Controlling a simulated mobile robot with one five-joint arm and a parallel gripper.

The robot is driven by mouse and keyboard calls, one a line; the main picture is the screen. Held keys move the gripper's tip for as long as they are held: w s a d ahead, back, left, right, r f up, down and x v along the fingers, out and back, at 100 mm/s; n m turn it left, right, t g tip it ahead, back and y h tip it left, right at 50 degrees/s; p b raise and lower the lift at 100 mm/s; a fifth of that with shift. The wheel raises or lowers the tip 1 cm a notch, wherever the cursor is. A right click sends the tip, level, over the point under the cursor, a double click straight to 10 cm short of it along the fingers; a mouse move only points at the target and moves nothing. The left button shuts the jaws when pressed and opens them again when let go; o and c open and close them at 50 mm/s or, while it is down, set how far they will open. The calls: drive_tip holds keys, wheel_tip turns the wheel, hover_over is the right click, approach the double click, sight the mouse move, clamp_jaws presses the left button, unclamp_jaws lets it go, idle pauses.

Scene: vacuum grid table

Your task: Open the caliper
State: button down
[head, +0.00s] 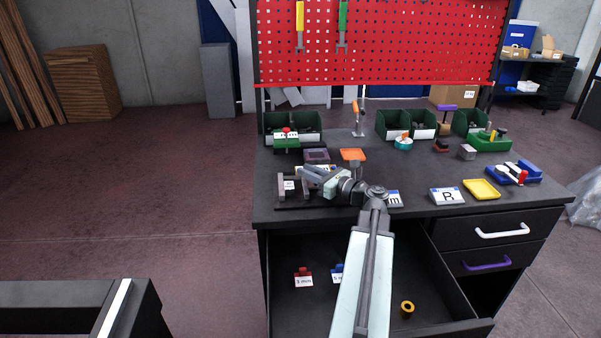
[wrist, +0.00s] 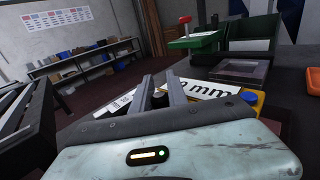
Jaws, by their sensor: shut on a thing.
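The caliper (head: 291,205) is a dark frame with upright jaws and white labels, lying at the left front of the workbench. My gripper (head: 308,173) reaches over it from the right, its fingers pointing left. In the wrist view my gripper (wrist: 160,88) has its two grey fingers close together around a dark round part of the caliper (wrist: 159,99). A white label reading "mm" (wrist: 212,86) shows just right of the fingers. My gripper and arm hide part of the caliper in the head view, so the jaw spacing is hard to judge.
An orange tray (head: 353,155) and a purple-grey box (head: 316,156) stand just behind. A green device with a red knob (head: 286,141) is behind to the left. Below, an open drawer (head: 450,285) holds labelled pieces. Yellow tray (head: 481,189) lies right.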

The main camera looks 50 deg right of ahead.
drive_tip(key=shift+s+d, duration=0.15)
drive_tip(key=shift+d, duration=0.05)
drive_tip(key=c, duration=1.3)
unclamp_jaws()
drive_tip(key=s, duration=0.8)
drive_tip(key=shift+d, duration=0.3)
